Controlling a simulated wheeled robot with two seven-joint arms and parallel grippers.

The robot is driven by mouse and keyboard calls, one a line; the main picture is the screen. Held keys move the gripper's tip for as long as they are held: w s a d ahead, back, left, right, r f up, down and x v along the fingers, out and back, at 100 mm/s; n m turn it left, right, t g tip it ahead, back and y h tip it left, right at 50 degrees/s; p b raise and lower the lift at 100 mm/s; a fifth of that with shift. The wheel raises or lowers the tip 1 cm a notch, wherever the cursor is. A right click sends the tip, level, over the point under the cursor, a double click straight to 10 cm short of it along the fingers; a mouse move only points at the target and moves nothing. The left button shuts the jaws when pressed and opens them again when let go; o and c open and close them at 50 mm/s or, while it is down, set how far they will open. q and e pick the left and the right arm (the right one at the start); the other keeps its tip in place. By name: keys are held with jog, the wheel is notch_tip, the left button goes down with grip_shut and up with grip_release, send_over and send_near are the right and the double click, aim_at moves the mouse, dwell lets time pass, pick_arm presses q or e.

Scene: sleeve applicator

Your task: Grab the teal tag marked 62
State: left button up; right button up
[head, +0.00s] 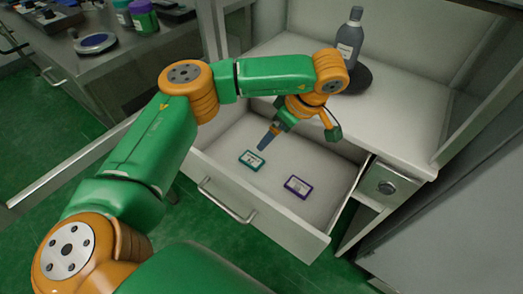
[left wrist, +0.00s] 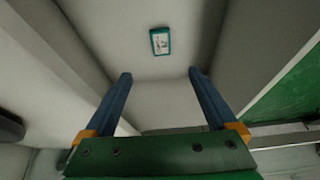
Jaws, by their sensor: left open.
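A teal-edged tag (head: 252,160) with a white face lies flat on the floor of an open drawer (head: 262,221). Its marking is too small to read. It also shows in the left wrist view (left wrist: 160,41), beyond my fingertips at the top middle. A purple-edged tag (head: 298,186) lies in the same drawer, to the right and nearer the front. My left gripper (head: 264,146) is over the drawer, just above the teal tag in the head view. In the left wrist view its two blue fingers (left wrist: 160,74) are wide apart with nothing between them. My right gripper is not in view.
The drawer walls and the cabinet worktop (head: 392,128) edge surround the space. A grey bottle (head: 349,42) stands on a dark round base on the worktop. A grey bench (head: 150,50) with containers is at the upper left. The drawer floor around the tags is clear.

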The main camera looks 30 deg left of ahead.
pick_arm(q)
jog(key=y+b, duration=0.1)
jog(key=b, duration=0.6)
send_near(253, 160)
jog(key=shift+w+f, duration=0.4)
jog(key=shift+f, duration=0.4)
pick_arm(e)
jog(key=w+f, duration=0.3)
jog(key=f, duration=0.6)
pick_arm(q)
jog(key=shift+a+f+n, duration=0.3)
jog(key=shift+a+f, duration=0.05)
jog(key=shift+a, duration=0.05)
jog(key=x, duration=0.2)
jog(key=b+x, duration=0.2)
jog(key=x, duration=0.1)
jog(key=shift+s+a+f, duration=0.2)
jog(key=shift+s+a, duration=0.1)
jog(key=shift+a, duration=0.1)
jog(key=c, duration=1.4)
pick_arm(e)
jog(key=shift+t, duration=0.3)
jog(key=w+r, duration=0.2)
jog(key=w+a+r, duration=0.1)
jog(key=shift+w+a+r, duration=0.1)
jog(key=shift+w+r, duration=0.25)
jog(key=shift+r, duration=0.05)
